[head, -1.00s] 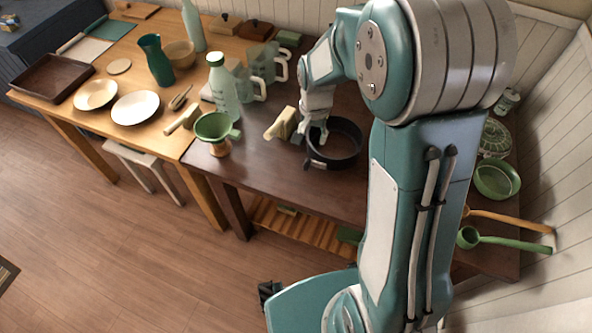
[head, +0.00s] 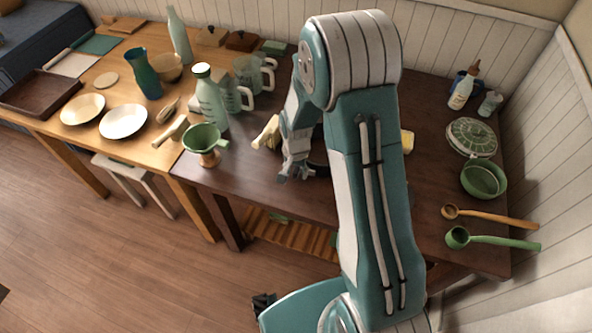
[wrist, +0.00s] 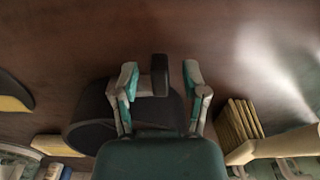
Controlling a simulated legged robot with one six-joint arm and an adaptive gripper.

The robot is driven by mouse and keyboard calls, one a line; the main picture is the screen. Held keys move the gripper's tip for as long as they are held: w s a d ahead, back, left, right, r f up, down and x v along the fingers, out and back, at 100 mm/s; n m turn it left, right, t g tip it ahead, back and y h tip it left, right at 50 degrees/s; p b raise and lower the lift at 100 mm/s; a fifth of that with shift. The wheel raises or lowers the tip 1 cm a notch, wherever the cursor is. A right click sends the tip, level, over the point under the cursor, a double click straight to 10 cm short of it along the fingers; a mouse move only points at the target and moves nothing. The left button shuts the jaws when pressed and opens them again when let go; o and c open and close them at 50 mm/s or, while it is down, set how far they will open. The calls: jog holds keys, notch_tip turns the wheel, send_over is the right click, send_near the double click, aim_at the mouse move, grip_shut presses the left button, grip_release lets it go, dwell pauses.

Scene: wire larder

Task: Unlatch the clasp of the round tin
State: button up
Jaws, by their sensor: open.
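The dark round tin (head: 318,158) sits on the dark brown table, mostly hidden behind my arm in the head view. In the wrist view the tin (wrist: 88,118) lies under and left of the fingers. My gripper (head: 294,174) is low at the tin's front left side in the head view. In the wrist view my gripper (wrist: 160,76) is open, with a finger on each side of a small dark block, apparently the clasp (wrist: 160,72). A gap shows to the right finger; contact on the left is unclear. How the block joins the tin is hidden.
A pale wooden-handled item (head: 267,132) lies left of my gripper. A green funnel (head: 205,139) on a wooden stand, a bottle (head: 210,100) and jugs (head: 248,75) stand further left. A green bowl (head: 483,178) and ladles (head: 490,217) are at the right.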

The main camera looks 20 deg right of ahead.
grip_shut()
jog(key=shift+s+a, duration=0.1)
dwell(0.3)
jog(key=s+n, duration=0.1)
jog(key=n, duration=0.2)
jog(key=shift+s+n, duration=0.3)
jog(key=shift+s, duration=0.05)
jog(key=s+n, duration=0.1)
jog(key=n, duration=0.2)
jog(key=shift+s+n, duration=0.3)
jog(key=shift+s, duration=0.05)
jog(key=s+n, duration=0.1)
jog(key=n, duration=0.1)
jog(key=d+n, duration=0.1)
jog(key=n, duration=0.1)
jog(key=shift+s+d, duration=0.15)
jog(key=shift+s, duration=0.2)
jog(key=shift+s+d+n, duration=0.2)
jog(key=shift+n, duration=0.5)
jog(key=shift+s+d+n, duration=0.2)
jog(key=shift+n, duration=0.5)
